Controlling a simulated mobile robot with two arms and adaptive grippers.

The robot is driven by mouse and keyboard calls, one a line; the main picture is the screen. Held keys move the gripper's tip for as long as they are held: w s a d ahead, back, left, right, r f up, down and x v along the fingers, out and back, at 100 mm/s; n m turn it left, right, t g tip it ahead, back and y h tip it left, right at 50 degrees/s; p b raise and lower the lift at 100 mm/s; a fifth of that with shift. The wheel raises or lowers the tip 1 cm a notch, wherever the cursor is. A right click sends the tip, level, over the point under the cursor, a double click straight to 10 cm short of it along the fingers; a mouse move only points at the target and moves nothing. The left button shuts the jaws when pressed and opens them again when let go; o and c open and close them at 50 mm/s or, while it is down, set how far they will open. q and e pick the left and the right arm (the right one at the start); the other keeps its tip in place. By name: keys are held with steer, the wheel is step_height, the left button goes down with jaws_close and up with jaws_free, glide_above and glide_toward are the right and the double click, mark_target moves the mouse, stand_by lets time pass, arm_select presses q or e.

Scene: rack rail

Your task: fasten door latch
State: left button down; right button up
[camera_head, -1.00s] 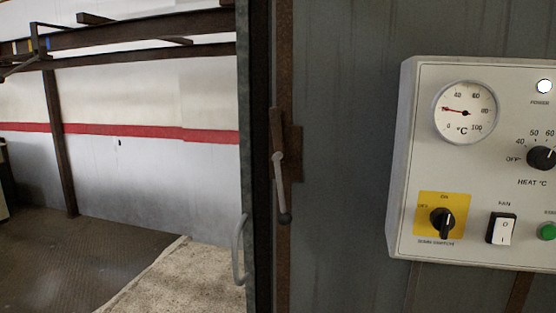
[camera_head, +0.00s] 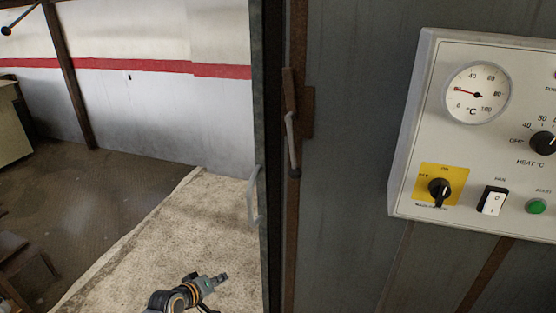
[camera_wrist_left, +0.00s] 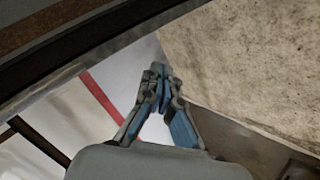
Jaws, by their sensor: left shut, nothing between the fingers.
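The door latch (camera_head: 292,143) is a grey lever with a dark knob at its lower end, hanging down from a rusty bracket on the frame post. The door (camera_head: 266,120) is seen nearly edge-on just left of the post, with a curved grey handle (camera_head: 252,196) on its left side. My left gripper (camera_head: 222,278) is low in the head view, below and left of the latch and apart from it. In the left wrist view its fingers (camera_wrist_left: 158,70) are shut and empty. My right gripper is not in view.
A control panel (camera_head: 412,150) with a gauge, knobs and switches sticks out from the grey wall right of the latch. A cabinet (camera_head: 14,122) stands at the far left.

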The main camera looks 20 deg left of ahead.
arm_select(q)
steer(key=w+d+r+t+h+p, duration=0.1)
steer(key=d+r+h+p, duration=0.1)
steer(key=r, duration=1.5)
steer(key=w+d+r+t+h+p, duration=0.2)
steer(key=d+r+h, duration=0.1)
steer(key=r, duration=1.5)
steer(key=shift+w+d+p, duration=0.15)
steer(key=shift+d+p, duration=0.2)
steer(key=shift+d, duration=0.3)
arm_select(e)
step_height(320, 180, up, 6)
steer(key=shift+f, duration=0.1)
arm_select(q)
steer(key=shift+w+r, duration=0.1)
steer(key=s+d+p+x, duration=0.1)
steer(key=p+x, duration=0.4)
steer(key=x, duration=0.7)
steer(key=shift+d+f, duration=0.45)
steer(key=shift+d, duration=0.4)
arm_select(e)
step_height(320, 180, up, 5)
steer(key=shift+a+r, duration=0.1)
arm_select(q)
steer(key=shift+w, duration=0.1)
steer(key=shift+n, duration=0.3)
